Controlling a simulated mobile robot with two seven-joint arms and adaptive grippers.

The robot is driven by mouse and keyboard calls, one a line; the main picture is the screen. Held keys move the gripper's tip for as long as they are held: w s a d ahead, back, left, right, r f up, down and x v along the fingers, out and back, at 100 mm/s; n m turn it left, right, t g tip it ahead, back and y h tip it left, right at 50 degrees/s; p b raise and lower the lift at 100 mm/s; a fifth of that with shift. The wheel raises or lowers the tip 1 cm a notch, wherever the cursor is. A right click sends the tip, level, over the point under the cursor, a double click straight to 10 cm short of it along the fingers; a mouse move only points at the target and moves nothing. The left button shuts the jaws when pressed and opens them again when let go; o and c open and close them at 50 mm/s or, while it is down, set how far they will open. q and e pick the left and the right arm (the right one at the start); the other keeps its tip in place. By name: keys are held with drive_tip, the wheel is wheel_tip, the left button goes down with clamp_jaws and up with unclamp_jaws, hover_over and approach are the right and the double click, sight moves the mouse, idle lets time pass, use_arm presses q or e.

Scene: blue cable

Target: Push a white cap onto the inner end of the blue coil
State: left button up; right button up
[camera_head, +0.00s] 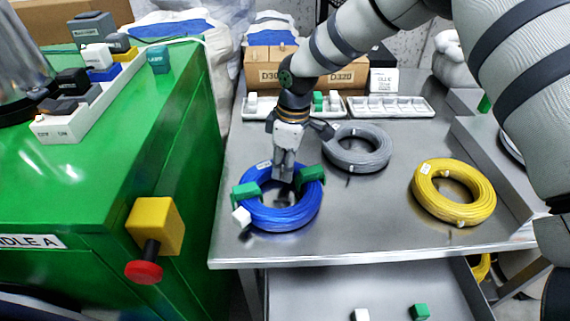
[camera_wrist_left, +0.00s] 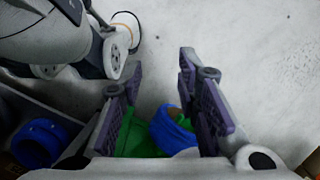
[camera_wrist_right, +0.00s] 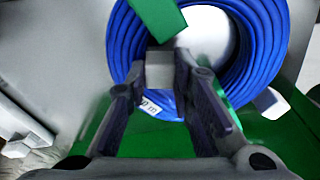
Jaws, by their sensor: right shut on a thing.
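The blue coil (camera_head: 287,216) lies on the metal table with green blocks on its left (camera_head: 245,192) and right (camera_head: 312,175) sides. A white cap (camera_head: 241,216) sits at its front left edge. My right gripper (camera_head: 283,178) points down over the coil's opening. In the right wrist view its fingers are shut on a pale cap (camera_wrist_right: 160,72), near the inner edge of the coil (camera_wrist_right: 262,45). The coil's inner end is hard to make out and whether the cap touches it cannot be told. My left gripper (camera_wrist_left: 152,75) is open, its fingers apart with nothing between the tips.
A grey coil (camera_head: 357,150) and a yellow coil (camera_head: 453,194) lie to the right. White trays (camera_head: 390,107) stand at the back. An open drawer below holds a white cap (camera_head: 361,314) and a green block (camera_head: 419,311). A green cabinet (camera_head: 120,140) stands left.

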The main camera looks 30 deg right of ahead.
drive_tip(key=shift+s+f, duration=0.15)
drive_tip(key=shift+f, duration=0.15)
idle(0.5)
drive_tip(key=o, duration=0.5)
drive_tip(key=shift+f, duration=0.1)
drive_tip(key=o, duration=0.7)
drive_tip(key=shift+c, duration=0.2)
use_arm(q)
drive_tip(key=shift+w, duration=0.1)
use_arm(e)
drive_tip(key=shift+r, duration=0.25)
drive_tip(key=r, duration=0.1)
drive_tip(key=r+p, duration=0.1)
drive_tip(key=shift+w+r, duration=0.2)
drive_tip(key=shift+r, duration=0.1)
use_arm(q)
drive_tip(key=shift+w+r+t+p, duration=0.4)
drive_tip(key=shift+w+r+t, duration=0.1)
drive_tip(key=shift+w+r, duration=0.6)
use_arm(e)
drive_tip(key=shift+r, duration=2.25)
